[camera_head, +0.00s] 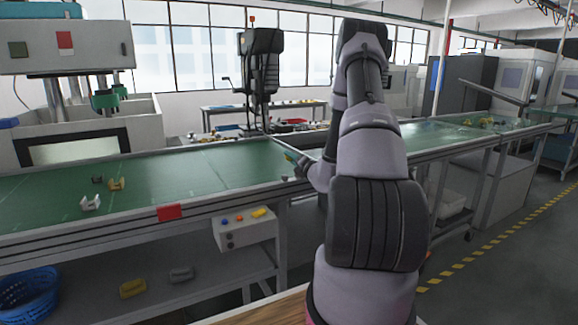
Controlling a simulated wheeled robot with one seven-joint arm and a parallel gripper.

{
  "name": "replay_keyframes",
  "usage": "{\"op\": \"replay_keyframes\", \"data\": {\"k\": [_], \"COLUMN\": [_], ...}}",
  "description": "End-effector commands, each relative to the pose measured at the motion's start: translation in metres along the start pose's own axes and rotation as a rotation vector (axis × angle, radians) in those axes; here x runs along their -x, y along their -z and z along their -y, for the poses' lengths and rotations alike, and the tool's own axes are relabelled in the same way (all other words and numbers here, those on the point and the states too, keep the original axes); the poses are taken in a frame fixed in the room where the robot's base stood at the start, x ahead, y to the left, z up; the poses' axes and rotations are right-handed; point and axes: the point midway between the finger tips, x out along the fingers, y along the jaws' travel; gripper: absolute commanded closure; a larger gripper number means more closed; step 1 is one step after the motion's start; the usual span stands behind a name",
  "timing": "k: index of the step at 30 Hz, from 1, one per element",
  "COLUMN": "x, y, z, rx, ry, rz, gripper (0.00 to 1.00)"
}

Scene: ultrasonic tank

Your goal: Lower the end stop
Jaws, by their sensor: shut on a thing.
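My gripper (295,163) is at the right end of the near green belt, small and partly hidden by my own arm. It is shut on what looks like the end stop (291,155), a small part with a greenish-yellow edge at the belt's end. Its exact shape and tilt are hard to make out, and much of it is hidden behind my arm. The green conveyor belt (200,175) runs left from there.
A yellow part (116,184) and a white part (90,203) lie on the belt at left. A control box (245,230) with coloured buttons hangs below the belt frame. A second green belt (440,133) lies to the right. A blue basket (28,294) stands lower left.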

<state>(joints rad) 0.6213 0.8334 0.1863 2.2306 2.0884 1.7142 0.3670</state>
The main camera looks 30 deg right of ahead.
Motion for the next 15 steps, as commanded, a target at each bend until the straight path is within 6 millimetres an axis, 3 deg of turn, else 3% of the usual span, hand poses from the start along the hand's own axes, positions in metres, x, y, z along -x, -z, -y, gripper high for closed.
{"op": "replay_keyframes", "data": {"k": [15], "x": [0.001], "y": [-0.014], "z": [-0.001], "rx": [-0.123], "ry": [0.001], "rz": [-0.001], "gripper": [1.00]}}
